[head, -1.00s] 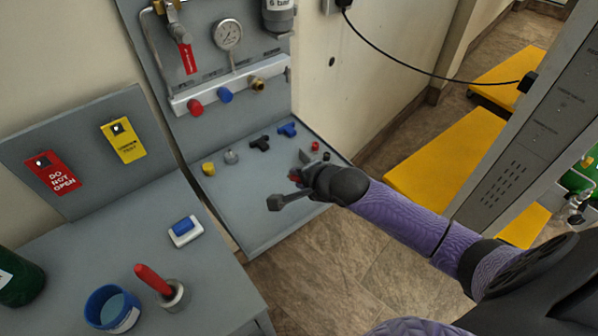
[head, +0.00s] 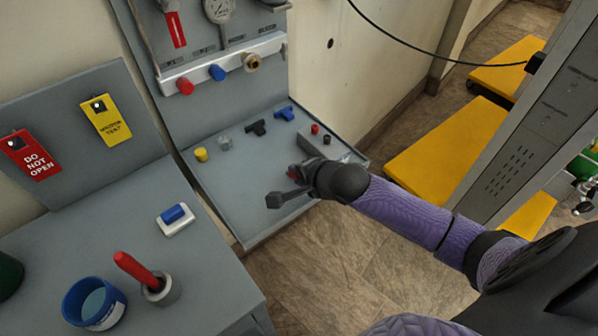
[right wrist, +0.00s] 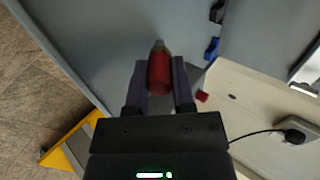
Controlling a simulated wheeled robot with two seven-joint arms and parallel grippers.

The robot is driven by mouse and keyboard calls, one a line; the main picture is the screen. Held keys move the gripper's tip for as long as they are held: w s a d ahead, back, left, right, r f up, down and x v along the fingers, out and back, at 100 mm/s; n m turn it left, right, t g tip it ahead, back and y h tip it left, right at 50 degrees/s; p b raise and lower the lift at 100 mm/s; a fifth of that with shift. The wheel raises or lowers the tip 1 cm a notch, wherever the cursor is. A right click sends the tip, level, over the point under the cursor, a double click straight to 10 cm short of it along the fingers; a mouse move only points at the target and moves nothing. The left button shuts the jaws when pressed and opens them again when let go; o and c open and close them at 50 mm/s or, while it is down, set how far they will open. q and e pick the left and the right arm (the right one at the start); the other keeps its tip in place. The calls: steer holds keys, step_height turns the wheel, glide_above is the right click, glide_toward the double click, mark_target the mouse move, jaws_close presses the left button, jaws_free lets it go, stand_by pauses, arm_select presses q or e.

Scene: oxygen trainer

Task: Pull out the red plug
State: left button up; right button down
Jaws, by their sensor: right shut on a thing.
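My right gripper (head: 288,186) is above the near right part of the grey shelf (head: 235,192) in the head view. In the right wrist view its fingers (right wrist: 159,82) are shut on a red cylindrical piece (right wrist: 159,72) with a brownish tip. The piece (head: 293,171) shows only as a bit of red in the head view. A red plug (head: 185,86) sits at the left end of the white manifold (head: 218,66), apart from the gripper. A blue plug (head: 217,73) and a brass fitting (head: 250,62) are to its right. My left gripper is not in view.
Yellow (head: 201,154), clear, black (head: 256,127) and blue (head: 285,114) fittings stand on the shelf. A small red piece (head: 315,128) stands farther right. The left bench holds a blue tub (head: 90,305) and a red-handled tool (head: 135,268). A black cable (head: 410,65) hangs at right.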

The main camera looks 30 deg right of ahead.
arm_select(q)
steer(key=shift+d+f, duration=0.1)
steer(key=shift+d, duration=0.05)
arm_select(e)
steer(key=shift+f, duration=0.2)
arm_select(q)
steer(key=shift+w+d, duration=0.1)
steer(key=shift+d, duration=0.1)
arm_select(e)
steer(key=shift+c, duration=1.9)
jaws_free()
steer(key=shift+s, duration=0.1)
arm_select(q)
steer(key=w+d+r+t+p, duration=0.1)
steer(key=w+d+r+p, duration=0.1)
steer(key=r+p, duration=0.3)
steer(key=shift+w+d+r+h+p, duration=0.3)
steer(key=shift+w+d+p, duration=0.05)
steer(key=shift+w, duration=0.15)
arm_select(e)
steer(key=v, duration=0.9)
steer(key=shift+s+r, duration=0.2)
steer(key=shift+r, duration=0.15)
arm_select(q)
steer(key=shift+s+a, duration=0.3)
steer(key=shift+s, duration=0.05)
arm_select(e)
steer(key=shift+f, duration=0.1)
